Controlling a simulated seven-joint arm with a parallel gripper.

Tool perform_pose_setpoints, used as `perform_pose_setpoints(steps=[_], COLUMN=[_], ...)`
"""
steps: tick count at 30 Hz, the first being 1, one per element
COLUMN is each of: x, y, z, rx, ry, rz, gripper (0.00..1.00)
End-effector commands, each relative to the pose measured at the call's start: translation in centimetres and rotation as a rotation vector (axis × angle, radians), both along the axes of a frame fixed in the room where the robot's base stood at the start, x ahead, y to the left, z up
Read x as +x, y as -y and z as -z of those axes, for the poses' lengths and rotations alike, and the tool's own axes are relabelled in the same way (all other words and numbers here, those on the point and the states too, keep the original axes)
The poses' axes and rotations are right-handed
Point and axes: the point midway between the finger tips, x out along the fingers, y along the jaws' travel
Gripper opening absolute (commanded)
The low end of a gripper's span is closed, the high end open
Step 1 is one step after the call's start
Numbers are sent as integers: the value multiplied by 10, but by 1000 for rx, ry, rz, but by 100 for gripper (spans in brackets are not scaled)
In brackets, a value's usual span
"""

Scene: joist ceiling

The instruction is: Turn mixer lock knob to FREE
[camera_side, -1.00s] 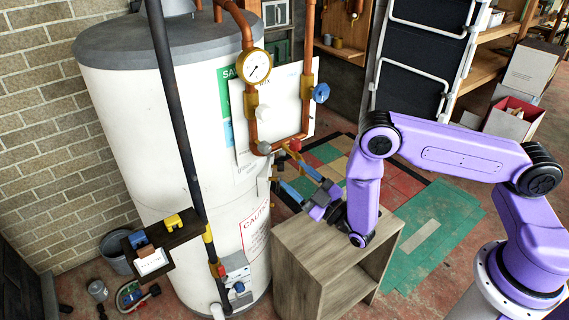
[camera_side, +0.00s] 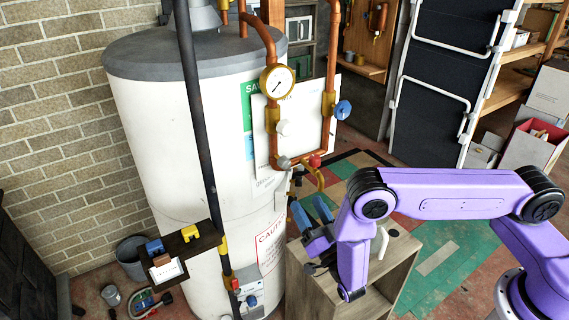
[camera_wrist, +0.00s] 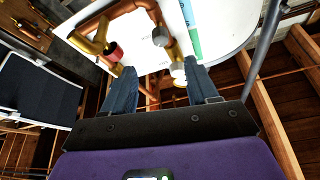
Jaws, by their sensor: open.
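Copper pipework (camera_side: 297,152) hangs in front of a white tank. At its bottom run are a grey knob (camera_side: 283,162) and a red knob (camera_side: 314,160). I cannot tell which is the mixer lock knob; no FREE mark is legible. My gripper (camera_side: 311,208) is open and empty below the pipework, blue fingers pointing up. In the wrist view, my fingers (camera_wrist: 161,82) spread below the pipes.
The white tank (camera_side: 160,130) stands behind the pipework, with a gauge (camera_side: 277,82) above. A dark vertical pole (camera_side: 195,120) and small shelf (camera_side: 178,249) stand left. A wooden box (camera_side: 310,285) is under my arm, with a pale pitcher-like object (camera_side: 379,243) on top.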

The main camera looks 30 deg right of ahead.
Motion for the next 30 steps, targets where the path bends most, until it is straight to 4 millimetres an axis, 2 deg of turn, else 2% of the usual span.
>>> perform_pose_setpoints(steps=[8,21,30], x=[33,105,129], y=[3,11,13], z=[-14,-43,-52], rx=[2,1,-1], ry=[0,3,0], rz=[1,1,-1], gripper=[59,59,59])
